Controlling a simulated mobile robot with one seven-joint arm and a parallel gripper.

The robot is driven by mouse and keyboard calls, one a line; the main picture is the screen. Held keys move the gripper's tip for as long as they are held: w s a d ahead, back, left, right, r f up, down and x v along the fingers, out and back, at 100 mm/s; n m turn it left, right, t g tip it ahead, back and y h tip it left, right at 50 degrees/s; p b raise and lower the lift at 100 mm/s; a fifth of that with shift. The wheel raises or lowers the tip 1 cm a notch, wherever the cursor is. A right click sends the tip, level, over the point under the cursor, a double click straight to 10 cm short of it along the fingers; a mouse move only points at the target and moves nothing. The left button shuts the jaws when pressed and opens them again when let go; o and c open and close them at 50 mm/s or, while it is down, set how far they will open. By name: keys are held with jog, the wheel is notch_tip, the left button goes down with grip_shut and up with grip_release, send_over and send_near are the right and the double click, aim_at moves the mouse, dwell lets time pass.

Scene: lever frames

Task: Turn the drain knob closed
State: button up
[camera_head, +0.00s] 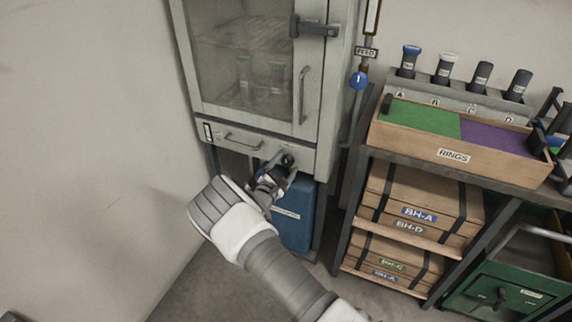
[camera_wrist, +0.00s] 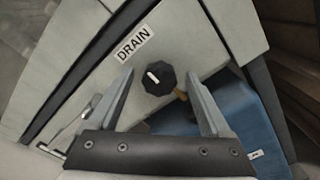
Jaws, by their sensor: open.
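The drain knob (camera_wrist: 158,79) is a black, many-sided knob with a short white mark, on the pale front panel beside a DRAIN label (camera_wrist: 134,45). In the wrist view the mark slants between the knob's middle and its upper left edge. In the head view the knob (camera_head: 288,160) shows as a dark spot low on the cabinet, partly hidden by my gripper. My gripper (camera_head: 276,170) is open, one finger on either side of the knob. In the wrist view, gaps show between the knob and both fingers. I cannot tell how far the tips are from the panel.
A glass-door cabinet (camera_head: 245,60) stands above the knob. A brass outlet (camera_wrist: 182,95) sits beside the knob, over a blue container (camera_head: 298,215). A rack with a rings tray (camera_head: 455,156) and wooden boxes (camera_head: 420,217) stands to the right. A bare wall (camera_head: 90,130) is left.

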jog(key=p+v, duration=0.3)
jog(key=v, duration=1.4)
jog(key=shift+r, duration=0.1)
